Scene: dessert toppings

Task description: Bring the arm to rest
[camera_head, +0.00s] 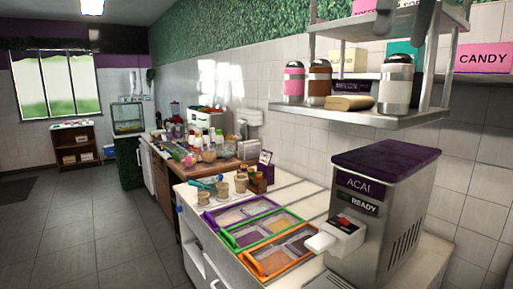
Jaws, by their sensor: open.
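Two grey shapes, which appear to be the fingers of my gripper (402,24), reach down from the top edge at the right, in front of the upper shelf. They stand apart with nothing seen between them. The rest of my arm is out of the picture.
A steel shelf (385,120) with bottles hangs just below the fingers. Under it stands the acai machine (400,200) on a white counter (193,196). Topping trays with purple, green and orange rims (285,264) lie beside it. The floor (90,235) at left is clear.

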